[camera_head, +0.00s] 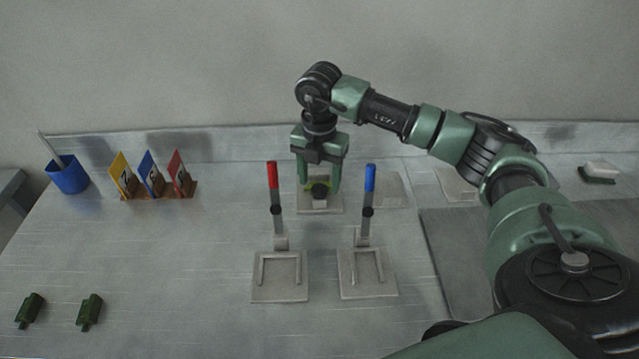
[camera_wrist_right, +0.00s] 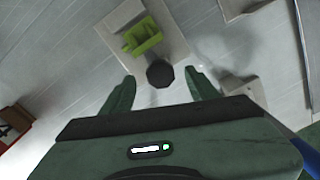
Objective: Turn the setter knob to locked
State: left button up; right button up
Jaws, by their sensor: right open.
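A black faceted knob (camera_head: 320,191), which looks like the setter knob, stands at a pale square plate (camera_head: 321,208) at the back middle of the table. A lime-green piece sits by it and shows clearly in the wrist view (camera_wrist_right: 142,36). My right gripper (camera_head: 319,181) points down over the knob, its fingers apart. In the wrist view the knob (camera_wrist_right: 160,74) lies between the two open fingertips, with no visible contact. No lock marking can be read. My left gripper is in neither view.
A red-topped lever (camera_head: 272,176) and a blue-topped lever (camera_head: 370,180) stand upright on plates in front of the gripper, one each side. Coloured cards (camera_head: 152,174) and a blue cup (camera_head: 68,176) are left. Two dark green pieces (camera_head: 89,311) lie front left.

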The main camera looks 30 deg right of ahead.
aim_at(319, 188)
notch_tip(319, 188, up, 6)
jog(key=shift+b, duration=0.45)
